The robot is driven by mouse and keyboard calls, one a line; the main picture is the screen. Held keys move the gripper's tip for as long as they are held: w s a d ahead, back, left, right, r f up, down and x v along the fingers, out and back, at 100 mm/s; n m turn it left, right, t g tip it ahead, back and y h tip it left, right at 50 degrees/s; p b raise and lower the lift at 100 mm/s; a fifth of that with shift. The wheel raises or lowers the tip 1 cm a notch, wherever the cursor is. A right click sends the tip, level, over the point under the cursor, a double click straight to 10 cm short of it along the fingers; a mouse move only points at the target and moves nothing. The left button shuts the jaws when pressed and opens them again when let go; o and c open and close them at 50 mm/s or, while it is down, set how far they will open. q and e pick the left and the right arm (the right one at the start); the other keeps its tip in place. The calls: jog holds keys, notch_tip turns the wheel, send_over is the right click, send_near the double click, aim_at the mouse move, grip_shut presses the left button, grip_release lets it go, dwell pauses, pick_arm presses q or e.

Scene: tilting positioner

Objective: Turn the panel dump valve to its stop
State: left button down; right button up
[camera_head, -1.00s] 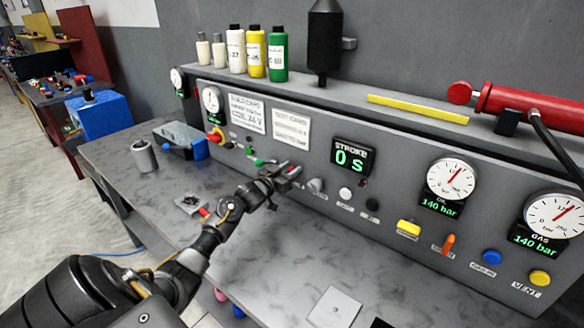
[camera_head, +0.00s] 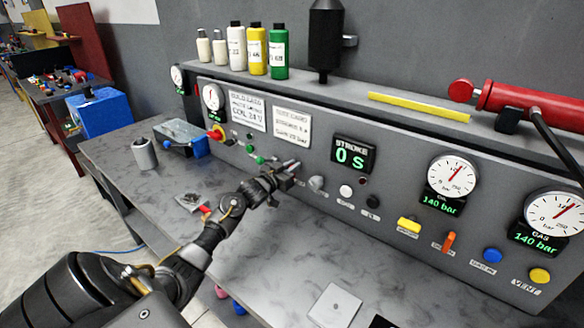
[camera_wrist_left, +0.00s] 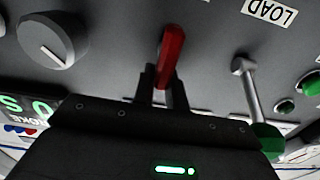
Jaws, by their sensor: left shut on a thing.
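The panel dump valve appears to be the red lever (camera_wrist_left: 172,48) on the grey panel (camera_wrist_left: 115,45); no label on it can be read. In the left wrist view the lever stands between the fingers of my left gripper (camera_wrist_left: 163,82), which is shut on it. In the head view my left gripper (camera_head: 286,172) is at the panel's lower middle, left of a grey knob (camera_head: 317,183), and hides the lever. The grey knob also shows in the wrist view (camera_wrist_left: 52,40). My right gripper is not in view.
A metal toggle with a green tip (camera_wrist_left: 255,105) stands close beside the gripper. The stroke display (camera_head: 352,156) reads 0 s, and the oil gauge (camera_head: 453,176) display reads 140 bar. A grey cup (camera_head: 144,153) and a blue-based box (camera_head: 183,138) stand on the bench at left.

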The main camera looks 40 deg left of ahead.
aim_at(305, 171)
pick_arm(q)
jog(key=m+b, duration=0.1)
jog(key=m, duration=0.2)
jog(key=d+f+m+b, duration=0.1)
jog(key=m+b, duration=0.1)
jog(key=m, duration=0.1)
jog(key=d+m+b, duration=0.1)
jog(key=m, duration=0.3)
jog(key=shift+f+b, duration=0.15)
jog(key=shift+b, duration=0.15)
jog(key=m+b, duration=0.2)
jog(key=f+m, duration=0.1)
jog(key=m, duration=0.1)
jog(key=shift+d+b, duration=0.3)
jog(key=shift+b, duration=0.1)
jog(key=shift+f+m+b, duration=0.25)
jog(key=shift+m+b, duration=0.85)
jog(key=shift+m, duration=0.9)
jog(key=c, duration=1.4)
grip_release()
jog(key=shift+c, duration=0.2)
